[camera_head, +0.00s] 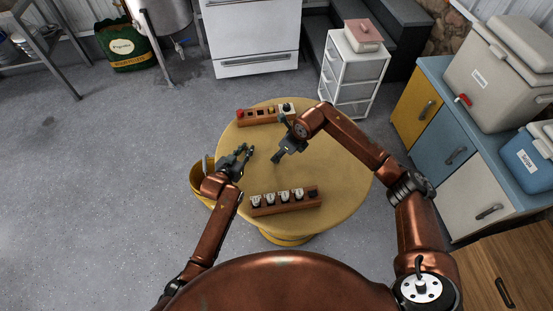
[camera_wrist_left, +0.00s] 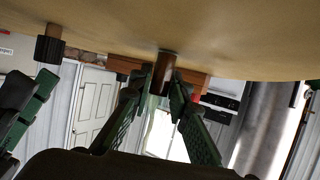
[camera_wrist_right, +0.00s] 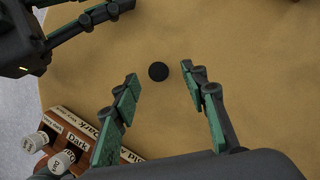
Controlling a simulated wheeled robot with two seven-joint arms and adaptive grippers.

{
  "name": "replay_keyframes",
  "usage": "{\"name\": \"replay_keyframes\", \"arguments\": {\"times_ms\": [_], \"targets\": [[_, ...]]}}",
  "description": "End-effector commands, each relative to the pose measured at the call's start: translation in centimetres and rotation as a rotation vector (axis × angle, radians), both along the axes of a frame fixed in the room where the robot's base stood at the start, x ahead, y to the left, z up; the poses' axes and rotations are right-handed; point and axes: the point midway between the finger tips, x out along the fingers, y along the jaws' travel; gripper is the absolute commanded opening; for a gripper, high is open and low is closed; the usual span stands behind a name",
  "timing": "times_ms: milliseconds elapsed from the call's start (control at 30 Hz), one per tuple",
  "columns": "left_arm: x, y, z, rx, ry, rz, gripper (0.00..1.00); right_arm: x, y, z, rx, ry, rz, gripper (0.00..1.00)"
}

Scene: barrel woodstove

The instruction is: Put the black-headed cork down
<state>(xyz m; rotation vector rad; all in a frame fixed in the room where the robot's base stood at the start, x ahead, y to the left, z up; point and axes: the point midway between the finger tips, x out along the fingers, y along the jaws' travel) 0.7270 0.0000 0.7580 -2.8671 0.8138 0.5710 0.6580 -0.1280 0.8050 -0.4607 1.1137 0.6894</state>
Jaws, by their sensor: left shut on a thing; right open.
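The black-headed cork stands upright on the round table, its black top (camera_wrist_right: 158,71) showing between and ahead of my right fingertips in the right wrist view. Its brown lower part meets the tabletop in the left wrist view (camera_wrist_left: 48,47). My right gripper (camera_head: 279,157) is open above it, fingers apart from it. My left gripper (camera_head: 245,152) is shut on a brown cylinder (camera_wrist_left: 162,75), close to the tabletop; I cannot tell its head. The left gripper also shows at the upper left of the right wrist view (camera_wrist_right: 105,14).
A wooden rack (camera_head: 256,121) with small coloured pieces stands at the table's back. Another rack (camera_head: 270,209) with several white-topped pieces stands at the front. The yellow tabletop (camera_head: 340,195) is clear at right. A white drawer unit (camera_head: 347,75) stands behind the table.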

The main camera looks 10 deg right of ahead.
Motion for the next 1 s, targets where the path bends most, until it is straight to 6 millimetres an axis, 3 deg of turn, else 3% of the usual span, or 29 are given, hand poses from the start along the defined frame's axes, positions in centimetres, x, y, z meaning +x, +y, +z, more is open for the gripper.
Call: {"name": "replay_keyframes", "arguments": {"times_ms": [300,600,1000], "targets": [[0.0,0.0,0.0,0.0,0.0,0.0,0.0,0.8,1.2,-4.1,0.001,0.003,-0.001,0.4],[0.0,0.0,0.0,0.0,0.0,0.0,0.0,1.0,1.3,-4.5,0.0,0.0,0.001,0.4],[0.0,0.0,0.0,0.0,0.0,0.0,0.0,1.0,1.3,-4.5,0.0,0.001,0.001,0.13]]}}
